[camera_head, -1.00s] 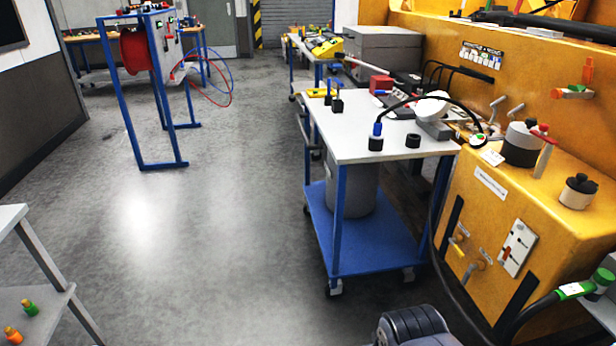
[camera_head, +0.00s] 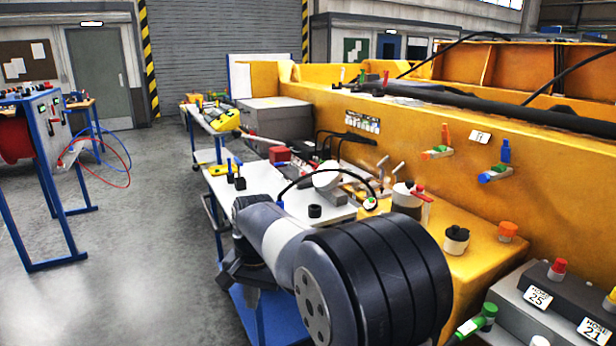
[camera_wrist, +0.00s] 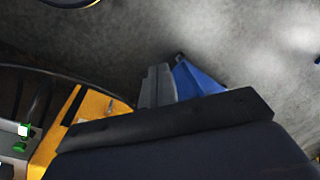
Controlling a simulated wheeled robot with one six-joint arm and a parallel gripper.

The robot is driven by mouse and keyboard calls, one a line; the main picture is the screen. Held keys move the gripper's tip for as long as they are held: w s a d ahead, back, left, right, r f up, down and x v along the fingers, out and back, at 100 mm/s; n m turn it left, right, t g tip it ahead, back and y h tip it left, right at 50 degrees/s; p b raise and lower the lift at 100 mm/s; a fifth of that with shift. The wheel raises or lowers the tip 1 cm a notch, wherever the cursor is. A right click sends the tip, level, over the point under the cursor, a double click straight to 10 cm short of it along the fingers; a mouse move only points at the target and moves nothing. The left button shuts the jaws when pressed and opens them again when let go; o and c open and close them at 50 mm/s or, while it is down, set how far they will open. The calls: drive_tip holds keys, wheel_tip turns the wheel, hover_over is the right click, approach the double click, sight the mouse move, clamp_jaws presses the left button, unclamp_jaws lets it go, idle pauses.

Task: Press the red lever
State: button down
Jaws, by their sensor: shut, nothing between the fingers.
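A red-handled lever (camera_head: 421,195) stands on top of the yellow housing (camera_head: 480,258), beside a dark cylinder with a pale top. I cannot tell whether it is the task's red lever, as other red parts are in view. My gripper (camera_wrist: 157,86) shows in the wrist view with its grey fingers shut and empty, over the floor and a blue part. In the head view my arm hangs over the near side of the white-topped trolley, apart from the red-handled lever, and hides the front of the yellow housing.
The white-topped trolley (camera_head: 262,202) carries black fittings and a looped cable. Valves with coloured handles (camera_head: 437,153) sit on the yellow wall. A grey box with numbered tags (camera_head: 555,310) stands at the right. The floor (camera_head: 150,220) at left is open.

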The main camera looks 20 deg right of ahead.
drive_tip(key=w+a+r+m+p, duration=0.1)
drive_tip(key=w+m+p, duration=0.1)
drive_tip(key=w, duration=0.4)
drive_tip(key=w+a+r+m+g+y+p, duration=0.1)
drive_tip(key=w+a+m+p, duration=0.1)
drive_tip(key=w, duration=0.4)
drive_tip(key=w+a+r+m+g+p, duration=0.1)
drive_tip(key=w+r+m+p, duration=0.1)
drive_tip(key=w+p, duration=0.2)
drive_tip(key=shift+w+a+m+y, duration=0.25)
drive_tip(key=shift+w+m+y, duration=0.15)
drive_tip(key=shift+w, duration=0.8)
drive_tip(key=shift+d, duration=0.1)
